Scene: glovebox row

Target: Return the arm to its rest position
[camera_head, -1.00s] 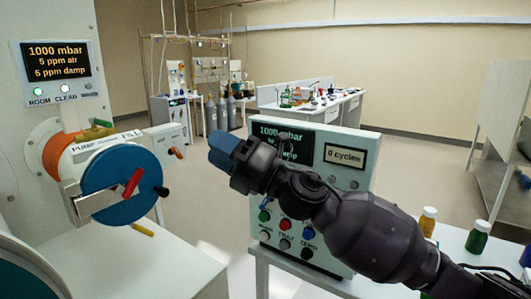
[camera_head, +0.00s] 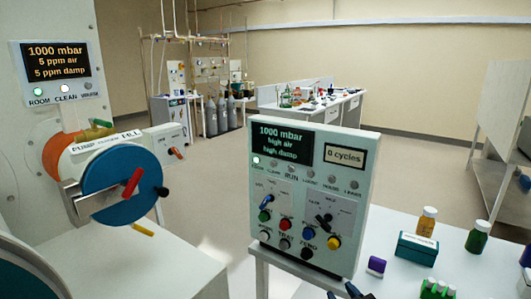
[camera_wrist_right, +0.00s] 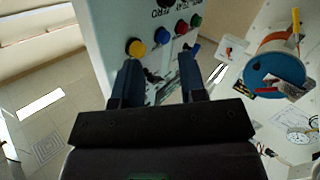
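My right gripper (camera_wrist_right: 161,82) shows in the right wrist view with its two dark fingers apart and nothing held between them. In the head view only the tips of my right gripper (camera_head: 345,291) show, at the bottom edge just below the control panel (camera_head: 362,170). The rest of the right arm is out of the head view. The panel, with coloured buttons and a "0 cycles" display, stands upright; it also shows beyond the fingers in the right wrist view (camera_wrist_right: 108,45). My left gripper is in neither view.
A white table (camera_head: 398,284) at the right holds a teal box (camera_head: 417,248), an orange bottle (camera_head: 427,222), a green bottle (camera_head: 478,237) and a purple item (camera_head: 376,266). A blue round hatch (camera_head: 120,187) with a red handle is at the left. Open floor lies behind.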

